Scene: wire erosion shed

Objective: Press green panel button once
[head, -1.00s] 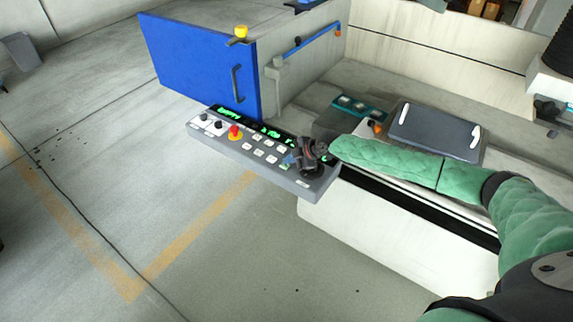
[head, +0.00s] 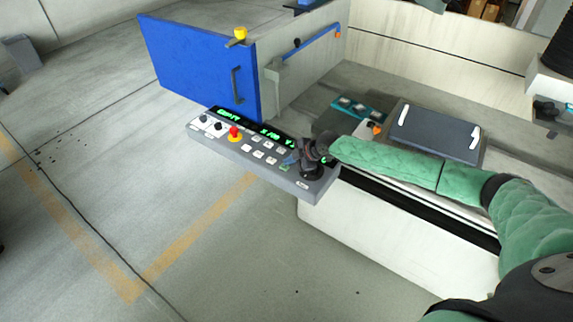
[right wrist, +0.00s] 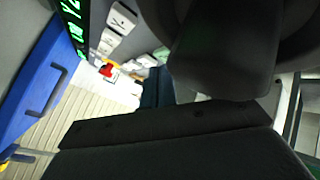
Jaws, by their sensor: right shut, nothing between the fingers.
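The grey control panel (head: 230,148) stands out from the machine's front in the head view. A small green button (head: 285,168) shows near its front right part, beside the white keys. My right gripper (head: 290,159) is shut and empty, with its fingertips low over the panel close to the green button. I cannot tell whether they touch it. In the right wrist view, my dark gripper parts cover much of the panel, and a small green patch (right wrist: 161,53) shows beside them. My left gripper is not in view.
A red stop knob on a yellow base (head: 235,133), white keys (head: 258,154) and dark knobs share the panel. A lit green display (head: 270,133) runs behind them. A blue door (head: 200,65) stands behind the panel.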

